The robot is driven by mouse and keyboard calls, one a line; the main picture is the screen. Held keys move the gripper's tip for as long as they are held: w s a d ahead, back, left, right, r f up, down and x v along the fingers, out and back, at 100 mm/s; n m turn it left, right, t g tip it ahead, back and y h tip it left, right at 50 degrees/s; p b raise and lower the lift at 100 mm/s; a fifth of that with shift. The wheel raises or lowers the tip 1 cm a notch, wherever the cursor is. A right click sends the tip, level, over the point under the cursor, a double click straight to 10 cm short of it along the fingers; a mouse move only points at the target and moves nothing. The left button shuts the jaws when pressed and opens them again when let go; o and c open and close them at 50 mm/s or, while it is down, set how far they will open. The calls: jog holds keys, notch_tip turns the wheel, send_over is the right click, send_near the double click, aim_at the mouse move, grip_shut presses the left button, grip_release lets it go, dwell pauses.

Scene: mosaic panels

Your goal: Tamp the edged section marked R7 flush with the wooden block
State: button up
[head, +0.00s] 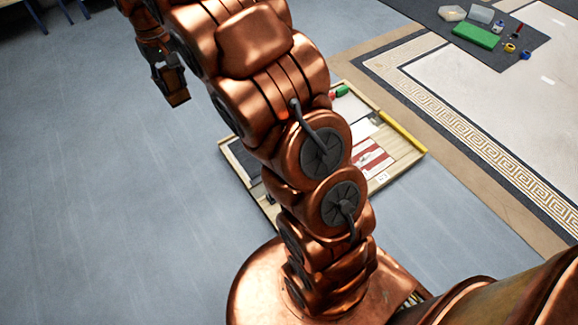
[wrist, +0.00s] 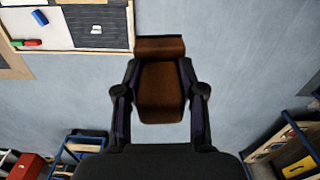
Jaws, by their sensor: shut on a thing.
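The wooden block (wrist: 160,92) is brown and sits between the two dark fingers of my gripper (wrist: 160,84) in the wrist view, which is shut on it. In the head view my gripper (head: 168,76) is at the upper left, holding the block (head: 178,98) over bare floor, left of and apart from the wooden-framed board (head: 407,163). My arm hides much of that board. A red and white patch (head: 371,160) shows on it. I cannot make out the R7 mark or tell which section is edged.
A yellow bar (head: 403,132) lies along the board's right edge. A dark mat (head: 505,48) with a green block (head: 477,36) and small tools is at upper right. Racks (wrist: 285,150) stand low in the wrist view.

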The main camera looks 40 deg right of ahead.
jog(key=d+f+m+b, duration=0.3)
jog(key=d+f+b, duration=0.3)
jog(key=d+f, duration=0.7)
jog(key=d+f+m+b, duration=0.3)
jog(key=d+f+b, duration=0.3)
jog(key=f, duration=1.4)
jog(key=shift+s+d+f+m+b, duration=1.1)
jog(key=shift+s+d+f+b, duration=1.35)
jog(key=shift+f, duration=3.45)
jog(key=shift+s+d+f+m+b, duration=1.1)
jog(key=shift+s+d+f+b, duration=1.35)
jog(key=shift+f, duration=3.45)
jog(key=shift+s+d+f+m+b, duration=1.45)
jog(key=shift+s+d+f, duration=1.6)
jog(key=shift+f, duration=2.85)
jog(key=shift+w+d+f+n+b, duration=0.15)
jog(key=shift+f+n+b, duration=0.05)
jog(key=shift+f+b, duration=0.25)
jog(key=shift+w+d+f+n+b, duration=0.15)
jog(key=shift+f+b, duration=0.2)
jog(key=shift+b, duration=0.05)
jog(key=shift+r, duration=0.1)
notch_tip(320, 180, up, 7)
jog(key=p, duration=0.3)
